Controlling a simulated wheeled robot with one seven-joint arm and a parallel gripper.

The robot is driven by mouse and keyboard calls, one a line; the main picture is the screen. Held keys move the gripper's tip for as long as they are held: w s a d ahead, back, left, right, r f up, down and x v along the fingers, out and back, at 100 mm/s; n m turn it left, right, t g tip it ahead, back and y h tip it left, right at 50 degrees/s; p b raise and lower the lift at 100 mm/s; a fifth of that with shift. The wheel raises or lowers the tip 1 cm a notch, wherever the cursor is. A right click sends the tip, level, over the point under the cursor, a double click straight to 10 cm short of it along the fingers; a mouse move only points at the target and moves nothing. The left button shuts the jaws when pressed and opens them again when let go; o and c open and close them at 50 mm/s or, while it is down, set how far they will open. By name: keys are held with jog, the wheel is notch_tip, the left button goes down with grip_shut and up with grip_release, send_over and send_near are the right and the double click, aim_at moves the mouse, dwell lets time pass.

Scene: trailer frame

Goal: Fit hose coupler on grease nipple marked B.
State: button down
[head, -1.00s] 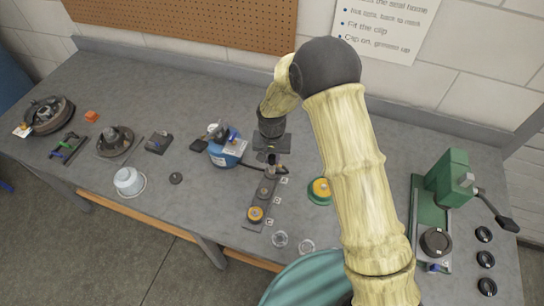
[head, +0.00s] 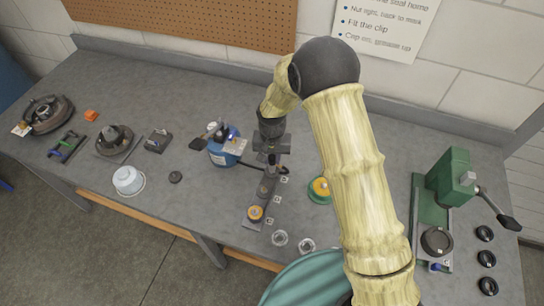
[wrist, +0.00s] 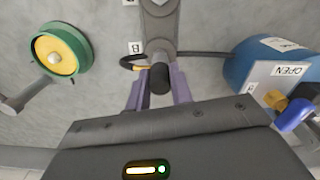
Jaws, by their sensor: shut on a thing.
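My gripper (wrist: 160,95) has its purple fingers shut on the dark hose coupler (wrist: 160,76), seen end-on in the wrist view. A black hose with a brass-coloured end runs from the coupler toward the blue grease pump (wrist: 285,60). The grey nipple plate (wrist: 160,20) lies beneath, with the label B (wrist: 136,48) beside the coupler. The nipple at B is hidden, so I cannot tell whether the coupler touches it. In the head view my gripper (head: 271,158) is above the far part of the plate (head: 254,224), left of my arm; the pump (head: 224,150) stands to its left.
A green-and-yellow round part (head: 319,190) lies right of the plate. A green press (head: 447,190) stands at the far right, with several black rings beside it. A white bowl (head: 128,180) and hub parts lie left.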

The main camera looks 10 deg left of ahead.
jog(key=shift+f+b, duration=0.35)
jog(key=shift+f, duration=0.15)
dwell(1.4)
jog(key=c, duration=0.8)
grip_release()
jog(key=shift+o, duration=0.2)
jog(key=shift+r+p, duration=2.3)
jog(key=shift+r, duration=1.25)
